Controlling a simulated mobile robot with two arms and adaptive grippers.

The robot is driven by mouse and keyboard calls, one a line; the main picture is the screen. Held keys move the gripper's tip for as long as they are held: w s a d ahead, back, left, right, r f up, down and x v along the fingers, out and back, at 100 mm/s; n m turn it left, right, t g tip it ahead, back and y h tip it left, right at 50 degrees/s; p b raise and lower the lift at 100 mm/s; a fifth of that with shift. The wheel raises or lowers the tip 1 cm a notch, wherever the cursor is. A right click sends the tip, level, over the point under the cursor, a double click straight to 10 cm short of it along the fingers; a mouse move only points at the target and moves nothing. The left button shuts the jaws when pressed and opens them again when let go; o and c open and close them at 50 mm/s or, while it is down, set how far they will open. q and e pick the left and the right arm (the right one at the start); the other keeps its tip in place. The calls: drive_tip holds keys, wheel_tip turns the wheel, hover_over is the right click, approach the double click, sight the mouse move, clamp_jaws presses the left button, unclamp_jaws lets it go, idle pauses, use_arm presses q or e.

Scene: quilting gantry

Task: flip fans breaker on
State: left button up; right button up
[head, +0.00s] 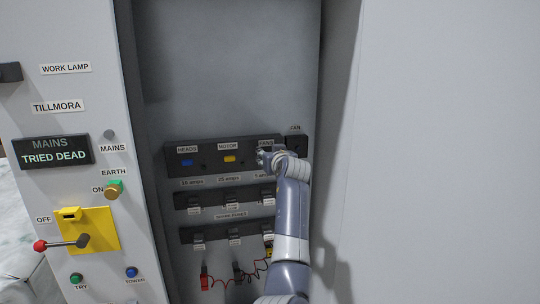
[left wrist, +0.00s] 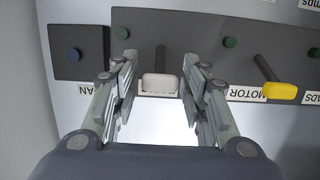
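The fans breaker's white-tipped lever (left wrist: 160,83) shows in the left wrist view on the dark breaker panel (left wrist: 190,25). In the head view this panel (head: 208,168) is inside the cabinet, with the FANS label (head: 266,142) at its right end; my gripper hides the lever there. My left gripper (head: 263,156) is at that end. In the left wrist view its fingers (left wrist: 159,75) are open on either side of the white tip, with a gap visible on both sides. My right gripper is not in view.
The yellow MOTOR lever (head: 230,159) and blue HEADS lever (head: 187,162) are to the left. A small dark FAN box (head: 297,145) adjoins the panel's right end, near the cabinet wall. Fuse rows (head: 225,195) and hanging leads (head: 240,274) lie below.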

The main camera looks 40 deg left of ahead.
use_arm(q)
drive_tip(key=v, duration=0.7)
idle(0.6)
drive_tip(key=shift+s+d, duration=0.1)
drive_tip(key=shift+s, duration=0.05)
